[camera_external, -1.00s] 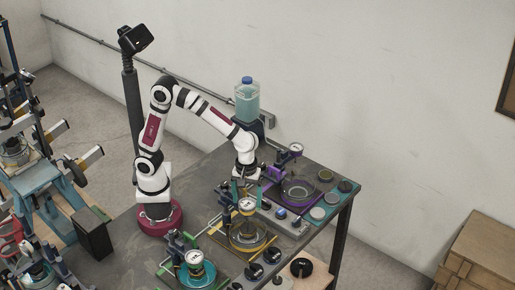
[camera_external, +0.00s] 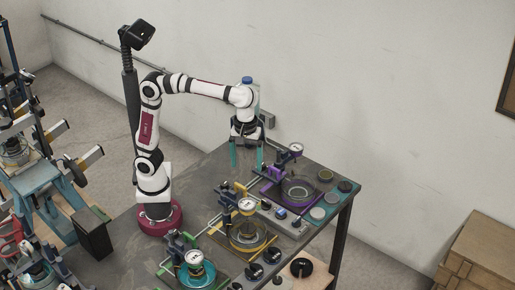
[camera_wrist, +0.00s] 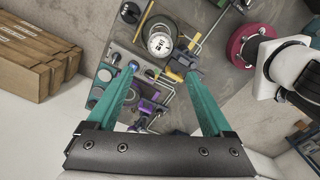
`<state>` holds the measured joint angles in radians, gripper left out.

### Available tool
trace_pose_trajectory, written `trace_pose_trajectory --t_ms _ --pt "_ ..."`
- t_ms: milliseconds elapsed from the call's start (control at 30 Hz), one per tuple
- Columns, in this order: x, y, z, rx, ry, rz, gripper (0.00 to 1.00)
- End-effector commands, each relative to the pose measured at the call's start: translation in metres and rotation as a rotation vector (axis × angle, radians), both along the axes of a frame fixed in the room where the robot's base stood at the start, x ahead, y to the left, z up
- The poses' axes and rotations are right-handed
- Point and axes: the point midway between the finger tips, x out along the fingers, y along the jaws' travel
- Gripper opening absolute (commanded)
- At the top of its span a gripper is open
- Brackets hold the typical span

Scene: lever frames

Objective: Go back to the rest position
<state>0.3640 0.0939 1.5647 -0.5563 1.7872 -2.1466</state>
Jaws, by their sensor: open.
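My gripper (camera_external: 247,155) hangs pointing down above the back of the table (camera_external: 212,172), with its two teal fingers apart and nothing between them. In the wrist view my gripper (camera_wrist: 160,95) also shows open and empty, with the table and its devices well below the fingertips. My arm is raised, with its forearm nearly level. A purple lever frame (camera_external: 270,190) with a gauge stands on the table to the right of and below the gripper. A yellow lever frame (camera_external: 232,230) and a green one (camera_external: 180,262) stand nearer the front.
Several round dishes (camera_external: 332,198) lie at the table's right end. A dark box (camera_external: 93,233) stands left of my base. A wooden crate (camera_external: 485,250) stands at the far right.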

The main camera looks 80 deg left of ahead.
Motion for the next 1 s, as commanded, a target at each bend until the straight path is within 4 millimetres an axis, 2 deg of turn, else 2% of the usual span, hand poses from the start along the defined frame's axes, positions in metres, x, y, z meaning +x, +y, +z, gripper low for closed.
trace_pose_trajectory --t_ms 133,233,400,500,600,733,1000 --pt "-0.003 0.005 -0.001 0.004 0.000 -0.033 0.85" --pt "-0.025 0.035 -0.011 0.026 0.003 -0.249 0.85" --pt "-0.101 0.108 -0.053 0.085 0.044 -0.930 0.85" --pt "-0.144 0.135 -0.083 0.104 0.089 -1.295 0.85" --pt "-0.173 0.149 -0.105 0.106 0.127 -1.548 0.85" --pt "-0.189 0.156 -0.117 0.104 0.149 -1.692 0.85" --pt "-0.189 0.156 -0.118 0.104 0.150 -1.697 0.85"
